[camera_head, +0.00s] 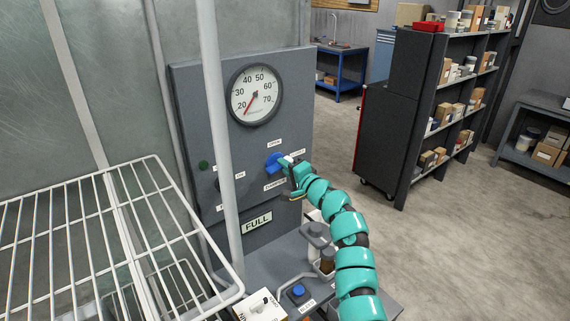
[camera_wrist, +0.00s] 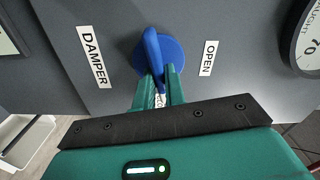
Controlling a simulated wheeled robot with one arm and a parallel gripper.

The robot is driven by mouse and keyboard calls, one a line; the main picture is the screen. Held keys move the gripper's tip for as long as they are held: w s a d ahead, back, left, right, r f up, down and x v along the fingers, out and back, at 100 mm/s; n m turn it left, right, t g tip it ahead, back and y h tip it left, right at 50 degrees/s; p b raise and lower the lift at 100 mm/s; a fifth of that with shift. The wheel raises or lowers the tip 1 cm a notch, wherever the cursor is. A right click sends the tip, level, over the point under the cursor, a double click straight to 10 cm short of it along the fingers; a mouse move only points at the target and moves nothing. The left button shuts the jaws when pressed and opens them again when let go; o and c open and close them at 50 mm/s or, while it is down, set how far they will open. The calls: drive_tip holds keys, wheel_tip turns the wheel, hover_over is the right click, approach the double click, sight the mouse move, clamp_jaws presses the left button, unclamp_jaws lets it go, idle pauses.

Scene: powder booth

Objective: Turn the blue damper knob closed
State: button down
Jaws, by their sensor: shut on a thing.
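The blue damper knob (camera_head: 275,162) is on the grey control panel (camera_head: 295,100), below the round gauge. It has a round base and a raised grip bar. It also shows in the wrist view (camera_wrist: 153,50), between the DAMPER label (camera_wrist: 94,57) and the OPEN label (camera_wrist: 209,58). My gripper (camera_head: 287,164) reaches the knob from the lower right. In the wrist view its two green fingers (camera_wrist: 160,88) are shut on the end of the knob's bar. The fingers hide part of that end. In the head view my gripper partly covers the label to the knob's right.
The gauge (camera_head: 255,94) has a red needle near 20. A white wire rack (camera_head: 110,190) and a pale upright post (camera_head: 216,120) stand left of the knob. A bench with small containers (camera_head: 327,261) lies below. Open floor and shelves (camera_head: 440,95) are to the right.

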drive_tip(key=shift+f+m+p, duration=0.1)
drive_tip(key=shift+m+p, duration=0.4)
drive_tip(key=shift+m, duration=0.6)
drive_tip(key=c, duration=1.5)
unclamp_jaws()
drive_tip(key=shift+o, duration=0.2)
drive_tip(key=shift+s, duration=0.1)
drive_tip(key=b+v, duration=0.5)
drive_tip(key=v, duration=1.2)
drive_tip(key=shift+d, duration=0.1)
